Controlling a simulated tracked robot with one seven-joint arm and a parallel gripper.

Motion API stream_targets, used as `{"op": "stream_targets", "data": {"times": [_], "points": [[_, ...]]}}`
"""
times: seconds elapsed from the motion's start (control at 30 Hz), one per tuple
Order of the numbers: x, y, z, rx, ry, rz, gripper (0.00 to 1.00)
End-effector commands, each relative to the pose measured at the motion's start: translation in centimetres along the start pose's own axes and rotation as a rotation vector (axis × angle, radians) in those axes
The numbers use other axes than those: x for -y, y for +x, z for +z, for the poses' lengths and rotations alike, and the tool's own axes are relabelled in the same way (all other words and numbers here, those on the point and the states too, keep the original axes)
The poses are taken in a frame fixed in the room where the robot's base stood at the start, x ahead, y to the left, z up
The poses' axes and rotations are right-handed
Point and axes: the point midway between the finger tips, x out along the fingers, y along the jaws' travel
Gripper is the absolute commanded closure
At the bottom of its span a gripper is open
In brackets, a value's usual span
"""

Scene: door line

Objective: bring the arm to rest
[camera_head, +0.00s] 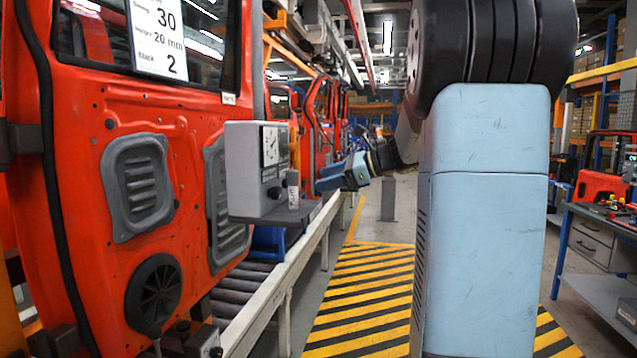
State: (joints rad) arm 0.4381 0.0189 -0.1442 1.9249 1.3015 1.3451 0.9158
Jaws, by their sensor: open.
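A red door (95,180) with a paper sheet (157,38) hangs at the left, above a roller conveyor (232,300). A workbench (600,225) stands at the right. The striped floor (365,300) is clear.

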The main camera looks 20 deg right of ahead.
Motion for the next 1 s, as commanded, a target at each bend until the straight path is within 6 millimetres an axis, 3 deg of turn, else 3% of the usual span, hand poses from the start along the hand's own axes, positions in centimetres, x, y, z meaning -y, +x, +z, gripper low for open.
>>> {"op": "stream_targets", "data": {"times": [0.57,0.67,0.77,1.0], "points": [[-0.5,0.1,0.1,-0.008,-0.015,0.009,0.35],[-2.4,0.6,0.6,-0.042,-0.074,0.043,0.35],[-5.8,1.3,1.1,-0.106,-0.192,0.105,0.35],[-15.7,1.7,1.1,-0.286,-0.59,0.304,0.35]]}}
